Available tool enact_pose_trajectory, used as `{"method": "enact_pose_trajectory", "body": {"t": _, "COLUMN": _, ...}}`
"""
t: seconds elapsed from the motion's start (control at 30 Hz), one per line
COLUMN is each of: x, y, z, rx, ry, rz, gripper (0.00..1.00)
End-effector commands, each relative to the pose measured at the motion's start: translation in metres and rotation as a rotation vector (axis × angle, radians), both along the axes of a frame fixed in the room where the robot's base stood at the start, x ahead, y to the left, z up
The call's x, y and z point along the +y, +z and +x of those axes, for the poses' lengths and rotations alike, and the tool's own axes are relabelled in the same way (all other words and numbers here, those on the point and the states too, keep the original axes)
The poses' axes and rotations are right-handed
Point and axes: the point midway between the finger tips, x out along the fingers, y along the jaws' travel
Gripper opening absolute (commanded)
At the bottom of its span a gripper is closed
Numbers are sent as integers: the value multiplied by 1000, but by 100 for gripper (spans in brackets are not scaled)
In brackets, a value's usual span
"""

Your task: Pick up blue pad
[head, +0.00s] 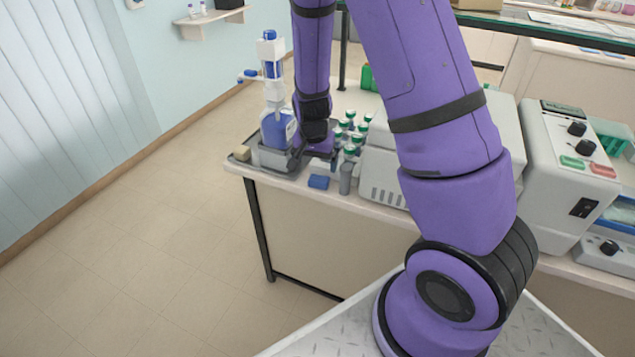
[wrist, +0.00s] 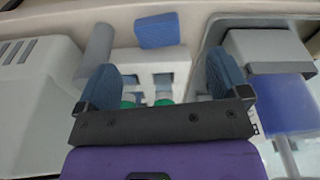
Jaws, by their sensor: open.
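The blue pad (head: 318,181) lies flat near the front edge of the bench in the head view. It also shows in the wrist view (wrist: 158,30), at the top, beyond my fingertips. My gripper (wrist: 163,68) is open with nothing between its two blue-grey fingers. The pad is apart from both fingers, and sideways it lies roughly between them. In the head view my purple wrist hangs over the bench just behind the pad, and the fingers cannot be made out clearly there.
A grey cylinder (head: 346,178) stands right of the pad. Green-capped bottles (head: 351,149) stand behind it, partly under my gripper. A white machine (head: 385,180) stands right.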

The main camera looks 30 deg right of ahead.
Motion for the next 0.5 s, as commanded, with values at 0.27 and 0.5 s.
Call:
{"method": "enact_pose_trajectory", "body": {"t": 0.27, "x": -3, "y": -23, "z": 3, "rx": -1, "ry": -2, "rz": 1, "gripper": 94}}
{"method": "enact_pose_trajectory", "body": {"t": 0.5, "x": -12, "y": -46, "z": 6, "rx": 3, "ry": -2, "rz": 0, "gripper": 94}}
